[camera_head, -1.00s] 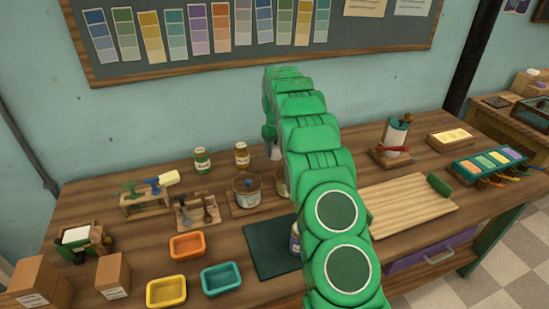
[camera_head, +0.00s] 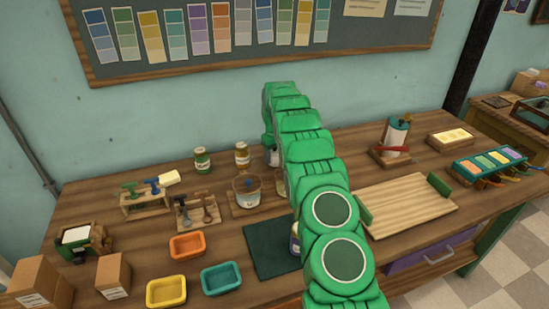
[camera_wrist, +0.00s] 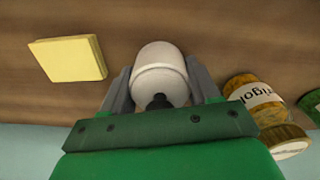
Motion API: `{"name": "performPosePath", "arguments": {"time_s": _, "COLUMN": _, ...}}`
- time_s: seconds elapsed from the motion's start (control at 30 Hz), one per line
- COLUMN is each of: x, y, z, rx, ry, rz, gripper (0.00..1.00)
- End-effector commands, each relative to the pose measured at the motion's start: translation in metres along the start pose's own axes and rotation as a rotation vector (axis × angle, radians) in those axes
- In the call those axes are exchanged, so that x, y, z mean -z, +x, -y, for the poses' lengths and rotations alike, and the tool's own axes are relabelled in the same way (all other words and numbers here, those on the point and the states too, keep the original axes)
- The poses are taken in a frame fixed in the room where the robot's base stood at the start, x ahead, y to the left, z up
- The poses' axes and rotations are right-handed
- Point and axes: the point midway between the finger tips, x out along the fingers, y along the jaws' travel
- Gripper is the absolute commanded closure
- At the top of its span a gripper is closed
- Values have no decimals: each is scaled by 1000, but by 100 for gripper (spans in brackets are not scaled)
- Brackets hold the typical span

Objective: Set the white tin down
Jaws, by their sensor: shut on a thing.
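The white tin (camera_wrist: 160,70) is between the two grey fingers of my gripper (camera_wrist: 160,88) in the wrist view, and the gripper is shut on it. A dark knob shows on the tin's near end. In the head view, a small pale part of the tin (camera_head: 273,158) shows beside my green arm, at the back of the wooden bench (camera_head: 330,170). The arm covers most of the gripper there. I cannot tell whether the tin touches the bench. A pale yellow square (camera_wrist: 68,58) lies on the bench to one side of the tin in the wrist view.
Coloured trays (camera_head: 188,245) and a dark mat (camera_head: 268,250) lie nearer. The wall is close behind.

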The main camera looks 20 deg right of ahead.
Motion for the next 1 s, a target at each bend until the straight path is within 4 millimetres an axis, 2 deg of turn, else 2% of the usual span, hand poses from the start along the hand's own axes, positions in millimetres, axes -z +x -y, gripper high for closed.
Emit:
{"name": "performPosePath", "arguments": {"time_s": 0.1, "x": 0, "y": 9, "z": 0, "rx": 0, "ry": 0, "rz": 0, "gripper": 83}}
{"name": "performPosePath", "arguments": {"time_s": 0.47, "x": 0, "y": 12, "z": 0, "rx": 0, "ry": 0, "rz": -1, "gripper": 83}}
{"name": "performPosePath", "arguments": {"time_s": 0.5, "x": 0, "y": 12, "z": 0, "rx": 0, "ry": 0, "rz": -1, "gripper": 38}}
{"name": "performPosePath", "arguments": {"time_s": 0.63, "x": 0, "y": 12, "z": 0, "rx": 0, "ry": 0, "rz": -1, "gripper": 18}}
{"name": "performPosePath", "arguments": {"time_s": 0.67, "x": 0, "y": 12, "z": 0, "rx": 0, "ry": 0, "rz": -1, "gripper": 14}}
{"name": "performPosePath", "arguments": {"time_s": 1.0, "x": 0, "y": 11, "z": 0, "rx": 0, "ry": 0, "rz": -1, "gripper": 14}}
